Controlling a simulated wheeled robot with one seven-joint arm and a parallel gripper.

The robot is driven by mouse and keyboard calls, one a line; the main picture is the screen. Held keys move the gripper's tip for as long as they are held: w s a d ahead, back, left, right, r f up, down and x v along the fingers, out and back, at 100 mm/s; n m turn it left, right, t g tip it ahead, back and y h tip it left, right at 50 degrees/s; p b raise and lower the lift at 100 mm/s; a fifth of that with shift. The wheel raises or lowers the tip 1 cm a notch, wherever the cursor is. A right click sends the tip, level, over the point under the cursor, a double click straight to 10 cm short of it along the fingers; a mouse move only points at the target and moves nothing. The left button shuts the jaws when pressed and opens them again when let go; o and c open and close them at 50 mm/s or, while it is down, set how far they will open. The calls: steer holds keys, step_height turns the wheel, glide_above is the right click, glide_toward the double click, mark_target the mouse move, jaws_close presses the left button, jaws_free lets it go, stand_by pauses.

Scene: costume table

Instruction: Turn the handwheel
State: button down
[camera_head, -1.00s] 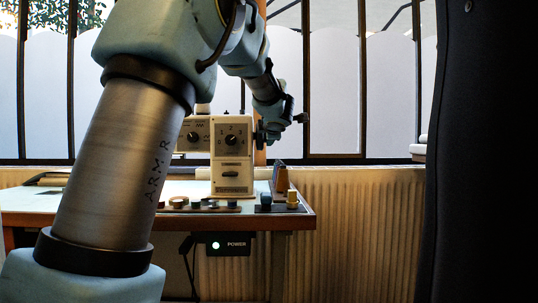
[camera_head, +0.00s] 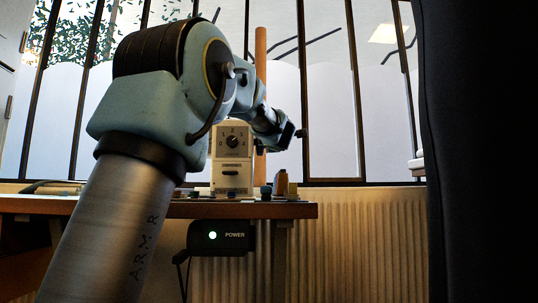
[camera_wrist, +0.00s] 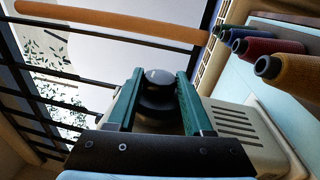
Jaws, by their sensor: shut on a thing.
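The sewing machine (camera_head: 232,174) is cream, with a dark numbered dial on its front, and stands on the table in the head view. In the wrist view its vented cream housing (camera_wrist: 235,125) lies behind and right of the fingers. The black handwheel (camera_wrist: 158,103), with a grey round hub, sits between my gripper's two green fingers (camera_wrist: 160,78). The fingers lie along its two sides, shut on it. In the head view my wrist (camera_head: 272,128) is at the machine's right side, and the handwheel is not clear there.
Several thread spools (camera_wrist: 268,47) stand on the table near the machine. The wooden table edge (camera_head: 260,211) has a power box (camera_head: 222,237) with a lit green lamp beneath it. An orange-brown pole (camera_head: 261,70) rises behind. A dark upright panel (camera_head: 480,150) fills the right side.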

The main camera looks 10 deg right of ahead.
steer(key=shift+f+b, duration=0.2)
steer(key=shift+b, duration=0.25)
steer(key=shift+c, duration=1.6)
jaws_free()
steer(key=shift+r, duration=0.1)
steer(key=s+a+f+p, duration=0.1)
steer(key=s, duration=0.9)
steer(key=shift+s+a+f+p, duration=0.2)
steer(key=shift+s+f+p, duration=0.1)
steer(key=shift+f+p, duration=0.05)
